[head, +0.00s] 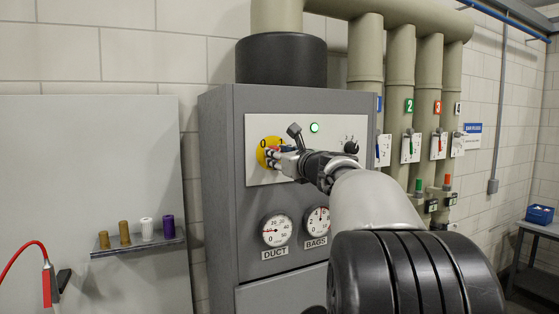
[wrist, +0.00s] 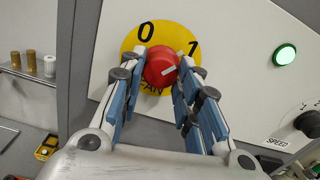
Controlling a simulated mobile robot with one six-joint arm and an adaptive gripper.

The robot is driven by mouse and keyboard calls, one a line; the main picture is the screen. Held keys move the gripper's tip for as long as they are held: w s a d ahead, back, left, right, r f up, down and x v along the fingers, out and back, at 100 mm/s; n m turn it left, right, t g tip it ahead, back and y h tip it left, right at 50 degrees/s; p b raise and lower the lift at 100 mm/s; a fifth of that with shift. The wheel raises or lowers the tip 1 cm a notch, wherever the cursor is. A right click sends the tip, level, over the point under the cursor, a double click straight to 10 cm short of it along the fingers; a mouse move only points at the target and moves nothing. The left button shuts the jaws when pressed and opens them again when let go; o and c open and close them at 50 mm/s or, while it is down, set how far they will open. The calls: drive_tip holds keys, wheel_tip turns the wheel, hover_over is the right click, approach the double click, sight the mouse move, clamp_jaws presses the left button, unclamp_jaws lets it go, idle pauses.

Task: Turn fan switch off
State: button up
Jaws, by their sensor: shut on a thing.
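The red fan switch (wrist: 158,62) is a round knob on a yellow disc (wrist: 130,40) marked 0 at upper left, 1 at right and FAN below. The white mark on the knob slants toward the 1 side. My gripper (wrist: 163,68) has its blue-padded fingers on both sides of the knob and is shut on it. In the head view my gripper (head: 277,156) reaches the yellow disc (head: 264,148) on the grey cabinet's panel, and its fingers largely hide the knob.
A green lamp (head: 314,127) glows on the panel, right of the switch. A black SPEED knob (head: 350,147) sits farther right. DUCT (head: 276,230) and BAGS (head: 317,222) gauges are below. A small shelf (head: 139,245) holds several cylinders at left.

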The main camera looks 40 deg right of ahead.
drive_tip(key=shift+r+n+b, duration=0.1)
drive_tip(key=shift+n+b, duration=4.45)
drive_tip(key=shift+n, duration=3.55)
drive_tip(key=o, duration=1.1)
drive_tip(key=shift+c, duration=0.2)
drive_tip(key=v, duration=1.2)
